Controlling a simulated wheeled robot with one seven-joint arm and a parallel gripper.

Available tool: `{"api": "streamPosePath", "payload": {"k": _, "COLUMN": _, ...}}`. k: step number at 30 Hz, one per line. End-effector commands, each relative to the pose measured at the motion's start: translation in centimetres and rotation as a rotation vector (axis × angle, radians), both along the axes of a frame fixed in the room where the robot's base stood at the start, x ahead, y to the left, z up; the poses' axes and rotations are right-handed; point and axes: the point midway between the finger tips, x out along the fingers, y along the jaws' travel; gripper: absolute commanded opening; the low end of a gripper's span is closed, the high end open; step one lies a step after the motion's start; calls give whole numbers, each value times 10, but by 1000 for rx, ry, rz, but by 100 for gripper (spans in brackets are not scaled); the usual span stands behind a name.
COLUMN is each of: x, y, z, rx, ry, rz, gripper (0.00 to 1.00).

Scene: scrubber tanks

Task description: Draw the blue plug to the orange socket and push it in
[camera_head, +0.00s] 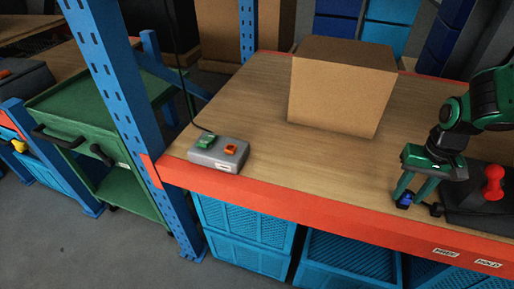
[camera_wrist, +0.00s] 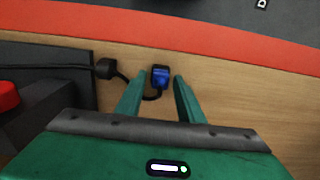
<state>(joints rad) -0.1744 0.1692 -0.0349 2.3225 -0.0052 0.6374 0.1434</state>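The blue plug (camera_head: 404,200) is small and lies near the table's front edge at the right. My gripper (camera_head: 413,188) is above it, fingers pointing down. In the wrist view the blue plug (camera_wrist: 160,77) shows between the two green fingertips (camera_wrist: 158,80), with a gap to each finger. My gripper looks open. A short dark cable (camera_wrist: 151,97) curves from the plug to a black fitting (camera_wrist: 105,68). The orange socket (camera_head: 230,149) is on top of a grey box (camera_head: 218,155) at the table's left front, far from my gripper.
A green part (camera_head: 206,141) sits on the grey box beside the orange socket, with a dark cable rising behind. A cardboard box (camera_head: 342,88) stands mid-table. A dark unit with a red knob (camera_head: 493,182) is right of my gripper. A blue post (camera_head: 125,95) stands at the left corner.

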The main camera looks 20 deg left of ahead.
Motion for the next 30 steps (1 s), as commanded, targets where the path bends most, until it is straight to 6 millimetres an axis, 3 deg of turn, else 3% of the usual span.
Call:
{"api": "streamPosePath", "payload": {"k": 2, "x": 0, "y": 0, "z": 0, "rx": 0, "ry": 0, "rz": 0, "gripper": 34}}
{"api": "streamPosePath", "payload": {"k": 6, "x": 0, "y": 0, "z": 0, "rx": 0, "ry": 0, "rz": 0, "gripper": 3}}
{"api": "streamPosePath", "payload": {"k": 7, "x": 0, "y": 0, "z": 0, "rx": 0, "ry": 0, "rz": 0, "gripper": 0}}
{"api": "streamPosePath", "payload": {"k": 30, "x": 1, "y": 0, "z": 7, "rx": 0, "ry": -1, "rz": 0, "gripper": 0}}
